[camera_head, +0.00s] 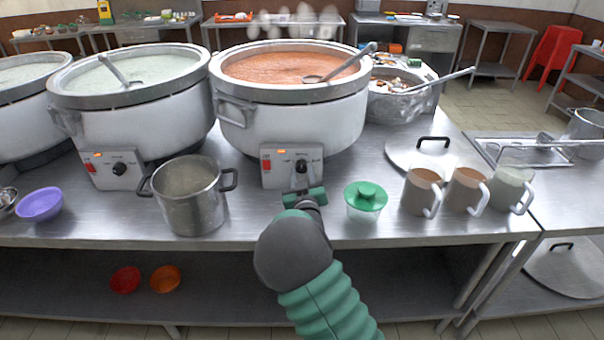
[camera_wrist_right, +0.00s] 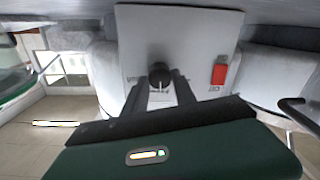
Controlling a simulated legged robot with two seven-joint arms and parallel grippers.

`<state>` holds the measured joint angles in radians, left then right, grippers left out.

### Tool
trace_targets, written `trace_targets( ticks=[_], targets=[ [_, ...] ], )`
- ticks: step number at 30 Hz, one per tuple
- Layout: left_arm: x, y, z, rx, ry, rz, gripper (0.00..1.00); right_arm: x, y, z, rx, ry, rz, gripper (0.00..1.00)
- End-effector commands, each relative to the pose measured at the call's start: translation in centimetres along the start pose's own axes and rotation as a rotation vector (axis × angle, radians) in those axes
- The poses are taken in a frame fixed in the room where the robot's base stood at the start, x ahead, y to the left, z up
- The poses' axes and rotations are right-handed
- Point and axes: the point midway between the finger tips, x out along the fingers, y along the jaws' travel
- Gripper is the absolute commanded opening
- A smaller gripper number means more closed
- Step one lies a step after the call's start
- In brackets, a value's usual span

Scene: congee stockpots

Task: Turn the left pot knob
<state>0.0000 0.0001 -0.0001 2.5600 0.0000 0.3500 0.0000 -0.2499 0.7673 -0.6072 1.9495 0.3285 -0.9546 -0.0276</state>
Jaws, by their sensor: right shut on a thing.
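A large white pot (camera_head: 290,120) of red-orange soup stands in the middle of the counter. Its control panel has a dark knob (camera_head: 301,166), which also shows in the right wrist view (camera_wrist_right: 159,77). My right gripper (camera_head: 302,180) reaches up to this panel from below. In the wrist view its two fingers sit on either side of the knob, shut on it. A white pot (camera_head: 140,117) of pale congee stands to the left, with its own dark knob (camera_head: 119,169) apart from my gripper. My left gripper is out of view.
A steel saucepan (camera_head: 190,200) stands in front, left of my right arm. A purple bowl (camera_head: 40,204) lies at far left. A red switch (camera_wrist_right: 220,72) is beside the held knob.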

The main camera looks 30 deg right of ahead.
Motion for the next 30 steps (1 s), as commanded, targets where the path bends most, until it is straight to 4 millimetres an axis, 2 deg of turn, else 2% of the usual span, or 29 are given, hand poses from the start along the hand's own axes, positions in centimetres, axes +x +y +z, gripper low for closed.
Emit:
trace_targets(
  ticks=[8,30],
  targets=[
    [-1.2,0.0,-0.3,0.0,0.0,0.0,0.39,0.0,-0.2,-0.1,-0.191,-0.011,-0.008,0.0],
    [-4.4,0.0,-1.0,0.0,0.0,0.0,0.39,0.0,-0.3,-0.1,-0.881,-0.041,-0.015,0.0]
  ],
)
